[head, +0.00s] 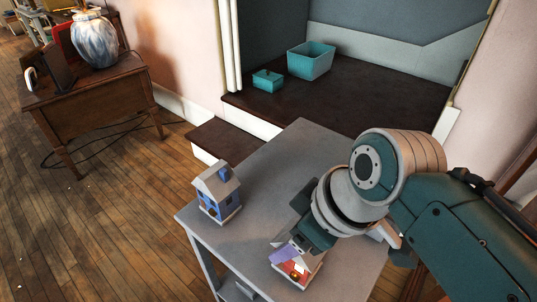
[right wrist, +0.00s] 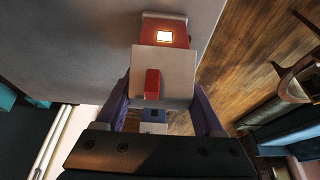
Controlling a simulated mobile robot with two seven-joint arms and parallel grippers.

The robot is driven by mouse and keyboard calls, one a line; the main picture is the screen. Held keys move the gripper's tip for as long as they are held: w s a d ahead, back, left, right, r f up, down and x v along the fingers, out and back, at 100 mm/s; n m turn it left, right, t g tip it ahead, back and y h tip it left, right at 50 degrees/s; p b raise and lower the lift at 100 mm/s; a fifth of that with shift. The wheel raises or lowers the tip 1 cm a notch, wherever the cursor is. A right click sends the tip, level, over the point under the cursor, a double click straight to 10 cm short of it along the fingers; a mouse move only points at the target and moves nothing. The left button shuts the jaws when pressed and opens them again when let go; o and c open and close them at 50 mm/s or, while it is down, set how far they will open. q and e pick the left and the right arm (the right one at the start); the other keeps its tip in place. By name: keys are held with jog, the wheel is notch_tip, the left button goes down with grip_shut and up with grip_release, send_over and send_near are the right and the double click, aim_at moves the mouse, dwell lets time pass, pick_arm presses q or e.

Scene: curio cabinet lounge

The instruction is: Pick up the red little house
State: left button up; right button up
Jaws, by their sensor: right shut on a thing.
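The red little house (head: 292,272) stands on the grey table (head: 265,165) near its front edge in the head view, partly hidden by my right gripper (head: 284,250). In the right wrist view the red house (right wrist: 166,35) shows its pale roof, red chimney and a lit window. The two fingers of my right gripper (right wrist: 161,100) lie on either side of the roof and are shut on it. I cannot tell whether its base is clear of the table. My left gripper is not in view.
A blue little house (head: 217,190) stands at the table's left side, close to the red one. Two teal boxes (head: 311,60) sit on the dark floor behind. A wooden desk (head: 90,100) with a vase (head: 94,40) stands at the left. The table's back part is clear.

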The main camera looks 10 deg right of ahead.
grip_shut()
jog(key=shift+r, duration=0.1)
notch_tip(320, 180, up, 20)
jog(key=p, duration=0.6)
jog(key=shift+p, duration=0.3)
jog(key=o, duration=0.5)
grip_release()
grip_shut()
